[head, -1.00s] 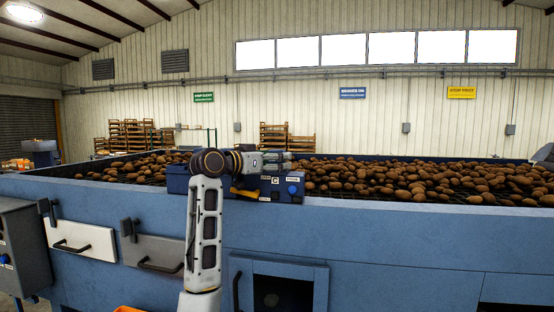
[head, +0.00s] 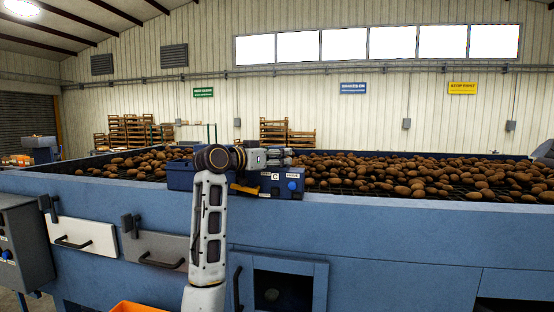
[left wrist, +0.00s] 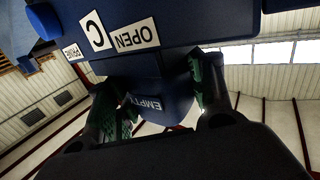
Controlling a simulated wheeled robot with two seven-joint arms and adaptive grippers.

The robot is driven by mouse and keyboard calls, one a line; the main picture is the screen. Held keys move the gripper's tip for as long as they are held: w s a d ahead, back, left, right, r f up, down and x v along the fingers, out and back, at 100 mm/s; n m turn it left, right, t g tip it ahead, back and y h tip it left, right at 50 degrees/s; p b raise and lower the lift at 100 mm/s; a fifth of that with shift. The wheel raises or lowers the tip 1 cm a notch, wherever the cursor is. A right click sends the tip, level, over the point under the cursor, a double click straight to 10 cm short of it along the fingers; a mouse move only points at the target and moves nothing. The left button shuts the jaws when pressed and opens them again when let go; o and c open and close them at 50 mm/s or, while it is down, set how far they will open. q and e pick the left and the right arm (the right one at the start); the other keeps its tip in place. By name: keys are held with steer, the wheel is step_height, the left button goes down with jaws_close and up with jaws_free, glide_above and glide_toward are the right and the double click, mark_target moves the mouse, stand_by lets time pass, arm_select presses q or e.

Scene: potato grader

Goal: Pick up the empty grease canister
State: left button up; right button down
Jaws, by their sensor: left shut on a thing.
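In the left wrist view, a dark blue canister (left wrist: 150,82) with a white EMPTY label sits between the green-padded fingers of my left gripper (left wrist: 160,98), which is shut on it. The canister is right against a blue unit (left wrist: 185,22) labelled OPEN, C and PRIME. I cannot tell whether the canister is still joined to it. In the head view my left gripper (head: 279,157) is just above this blue unit (head: 282,183), at the near rim of the potato grader (head: 400,225). The canister cannot be made out there. My right gripper is out of view.
Potatoes (head: 420,172) fill the grader bed behind the blue rim. Drawers (head: 83,233) with black handles and an opening (head: 283,290) are in its front. An orange bin (head: 138,307) shows at the bottom edge. The space above the bed is clear.

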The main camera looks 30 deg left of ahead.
arm_select(q)
steer(key=shift+c, duration=1.3)
steer(key=shift+r, duration=0.2)
steer(key=shift+r+b, duration=0.3)
steer(key=shift+r, duration=0.65)
steer(key=shift+r+b, duration=0.6)
steer(key=shift+r, duration=3.3)
steer(key=shift+a, duration=0.15)
